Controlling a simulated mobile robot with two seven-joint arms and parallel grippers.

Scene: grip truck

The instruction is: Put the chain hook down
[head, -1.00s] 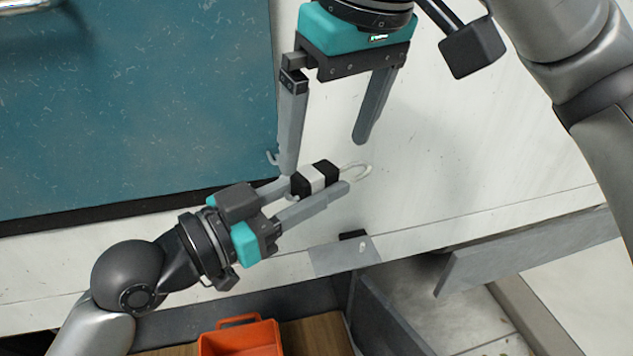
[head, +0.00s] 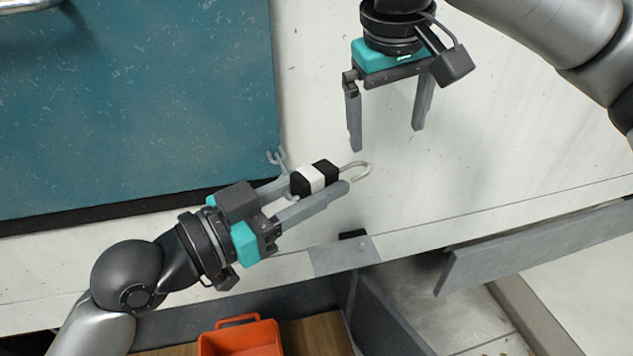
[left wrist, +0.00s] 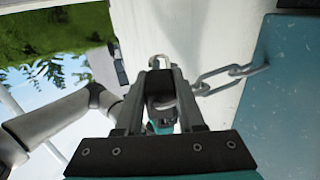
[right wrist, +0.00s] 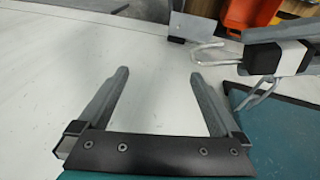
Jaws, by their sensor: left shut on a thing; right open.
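The chain hook (head: 313,180) is a black block with a white band and a bent metal hook (head: 357,170) at its right end. My left gripper (head: 322,190) is shut on the block in front of the white panel. The hook also shows in the right wrist view (right wrist: 213,52). Metal chain links (left wrist: 215,80) show beside the left fingers in the left wrist view, near the blue panel's edge. My right gripper (head: 388,138) is open and empty, above and to the right of the chain hook. It also shows empty in the right wrist view (right wrist: 160,75).
A blue-green panel (head: 140,100) covers the left of the head view. The white panel (head: 500,120) to the right is clear. A small grey bracket (head: 340,258) sits on its lower edge. An orange crate (head: 240,338) stands at the bottom, with grey ledges (head: 530,250) lower right.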

